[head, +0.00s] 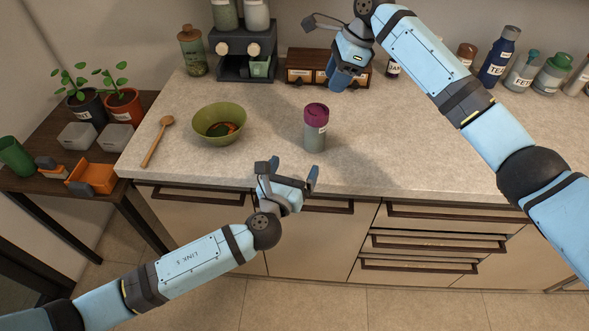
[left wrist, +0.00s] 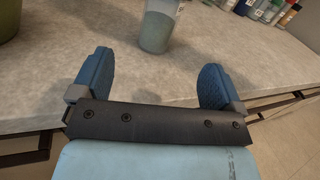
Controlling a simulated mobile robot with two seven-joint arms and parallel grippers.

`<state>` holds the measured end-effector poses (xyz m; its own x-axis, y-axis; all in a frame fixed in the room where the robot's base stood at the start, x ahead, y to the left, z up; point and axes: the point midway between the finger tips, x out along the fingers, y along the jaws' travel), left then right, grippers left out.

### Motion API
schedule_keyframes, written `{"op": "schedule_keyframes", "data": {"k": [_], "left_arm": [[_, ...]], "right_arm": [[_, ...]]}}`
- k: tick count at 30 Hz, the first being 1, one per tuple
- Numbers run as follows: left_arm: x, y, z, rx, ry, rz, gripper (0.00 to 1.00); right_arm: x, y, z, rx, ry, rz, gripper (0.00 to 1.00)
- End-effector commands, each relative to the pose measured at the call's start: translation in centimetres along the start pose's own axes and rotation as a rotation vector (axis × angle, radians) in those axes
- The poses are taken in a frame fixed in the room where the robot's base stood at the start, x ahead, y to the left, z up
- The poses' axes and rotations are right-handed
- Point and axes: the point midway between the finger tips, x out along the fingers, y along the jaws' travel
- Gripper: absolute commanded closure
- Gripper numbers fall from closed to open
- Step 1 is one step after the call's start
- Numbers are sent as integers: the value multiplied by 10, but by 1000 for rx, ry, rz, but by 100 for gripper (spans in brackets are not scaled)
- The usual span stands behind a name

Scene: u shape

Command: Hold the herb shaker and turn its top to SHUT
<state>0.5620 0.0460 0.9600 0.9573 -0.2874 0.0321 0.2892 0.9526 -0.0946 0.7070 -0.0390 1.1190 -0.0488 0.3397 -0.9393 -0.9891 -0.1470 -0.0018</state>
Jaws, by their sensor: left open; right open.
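The herb shaker (head: 315,133) stands upright on the counter, with a clear grey-green body, a white label and a purple-red top (head: 316,113). Its lower body shows in the left wrist view (left wrist: 158,30), beyond my fingers; the top is cut off there. My left gripper (head: 290,173) is open and empty at the counter's front edge, in front of the shaker and apart from it. It also shows open in the left wrist view (left wrist: 155,85). My right gripper (head: 338,76) is open and empty above the back of the counter. Any marking on the top is too small to read.
A green bowl (head: 219,124) and a wooden spoon (head: 157,142) lie left of the shaker. A dark machine (head: 246,55), a wooden box (head: 305,66) and several bottles (head: 498,57) line the back. A side table with plants (head: 122,104) stands left. The counter (head: 430,140) right of the shaker is clear.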

Motion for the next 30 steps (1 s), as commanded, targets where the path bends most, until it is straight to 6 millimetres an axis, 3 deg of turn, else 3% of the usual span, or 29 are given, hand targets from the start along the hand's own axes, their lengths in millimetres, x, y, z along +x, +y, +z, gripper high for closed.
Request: {"op": "schedule_keyframes", "data": {"k": [10, 24, 30], "left_arm": [[24, 0, -11, 100, 31, -20, 7], [113, -2, -14, 96, 32, -20, 7], [137, -2, -15, 96, 32, -20, 7]], "right_arm": [[0, 0, 0, 0, 0, 0, 57], [0, 0, 0, 0, 0, 0, 57], [0, 0, 0, 0, 0, 0, 57]]}}
